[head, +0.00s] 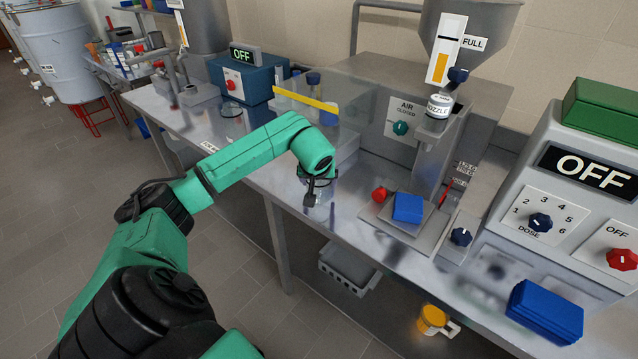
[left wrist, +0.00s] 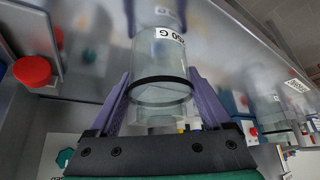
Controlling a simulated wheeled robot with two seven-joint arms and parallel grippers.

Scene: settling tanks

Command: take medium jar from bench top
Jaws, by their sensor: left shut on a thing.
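A clear jar (left wrist: 160,75) with a dark band and a white label, seemingly reading 250 G upside down, stands between the purple fingers of my left gripper (left wrist: 160,85) in the left wrist view. My left gripper (head: 318,196) is shut on this jar over the steel bench top (head: 350,222), near its front edge. In the head view the jar (head: 319,188) is mostly hidden by the gripper. I cannot tell whether it touches the bench. My right gripper is not in view.
A red knob (head: 380,194) and a blue block (head: 407,207) lie right of the gripper. A clear guard with a yellow strip (head: 305,97) stands behind. Another clear jar (head: 231,113) is farther left. A grey crate (head: 348,270) is below the bench.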

